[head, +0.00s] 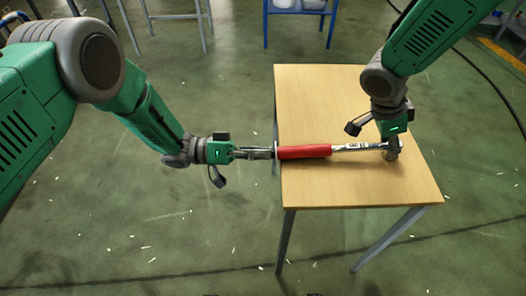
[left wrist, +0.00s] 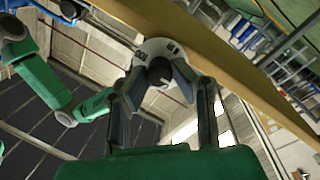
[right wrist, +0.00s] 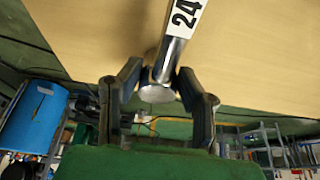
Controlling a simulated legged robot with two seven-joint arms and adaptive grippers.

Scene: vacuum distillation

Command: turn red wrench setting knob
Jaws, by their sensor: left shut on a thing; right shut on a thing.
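The wrench (head: 304,152) has a red handle and a chrome shaft with a numbered label. It lies level along the wooden table, its handle end at the left edge. My left gripper (head: 270,153) is shut on the setting knob at that end. In the left wrist view the dark round knob (left wrist: 160,72) sits between the fingertips, in front of a pale numbered ring (left wrist: 146,52). My right gripper (head: 391,150) points down at the wrench's other end. In the right wrist view its fingers are shut on the metal end (right wrist: 158,92), below a label reading 24 (right wrist: 184,16).
The wooden table (head: 320,95) is otherwise bare. Open green floor (head: 150,230) surrounds it. A blue-framed stand (head: 297,10) with pale containers and grey metal stands (head: 175,17) are at the back. A black cable (head: 480,75) runs along the right.

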